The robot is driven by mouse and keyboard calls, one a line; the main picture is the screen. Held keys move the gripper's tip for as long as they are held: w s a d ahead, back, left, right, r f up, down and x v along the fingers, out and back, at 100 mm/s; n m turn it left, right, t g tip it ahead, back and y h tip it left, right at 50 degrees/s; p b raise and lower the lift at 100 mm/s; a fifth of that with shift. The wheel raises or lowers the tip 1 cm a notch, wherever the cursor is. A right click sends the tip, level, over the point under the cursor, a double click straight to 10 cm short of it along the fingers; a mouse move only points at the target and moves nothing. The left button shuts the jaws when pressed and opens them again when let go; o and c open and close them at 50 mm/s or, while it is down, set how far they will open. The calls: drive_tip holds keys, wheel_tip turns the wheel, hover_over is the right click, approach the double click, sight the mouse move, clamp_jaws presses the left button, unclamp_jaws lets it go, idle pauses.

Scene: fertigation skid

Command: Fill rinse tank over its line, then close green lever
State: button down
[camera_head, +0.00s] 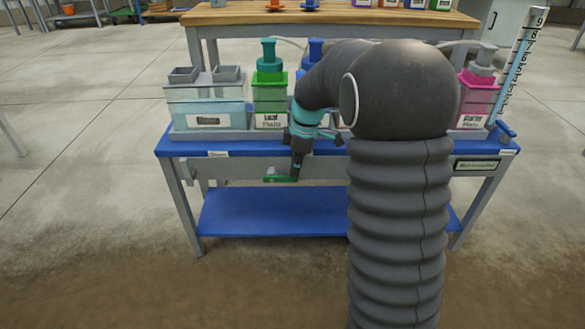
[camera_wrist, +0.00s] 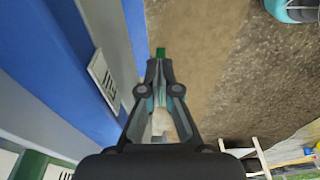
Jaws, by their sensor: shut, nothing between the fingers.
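The green lever (camera_head: 274,179) sticks out below the front edge of the blue-topped skid, left of the middle. My gripper (camera_head: 295,176) points down at the lever's right end, with its fingers shut and empty. In the wrist view the shut fingertips of my gripper (camera_wrist: 160,62) are at the green lever (camera_wrist: 161,51), and I cannot tell whether they touch it. A clear tank (camera_head: 205,107) with pale blue liquid and a white label stands at the skid's left end; I cannot read its label or make out a line.
The blue skid top (camera_head: 185,147) also carries a green container (camera_head: 270,97) and a magenta one (camera_head: 478,97). A tall graduated blue tube (camera_head: 518,66) stands at the right end. My arm hides the middle. A wooden bench (camera_head: 400,17) is behind.

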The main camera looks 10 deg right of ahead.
wheel_tip(320, 180, up, 5)
drive_tip(key=p, duration=0.3)
drive_tip(key=shift+f+p, duration=0.15)
drive_tip(key=shift+p, duration=0.25)
drive_tip(key=s+d+r, duration=0.1)
drive_tip(key=d+r, duration=0.5)
drive_tip(key=d, duration=0.1)
drive_tip(key=shift+s+r, duration=0.15)
drive_tip(key=shift+s, duration=0.15)
idle(1.1)
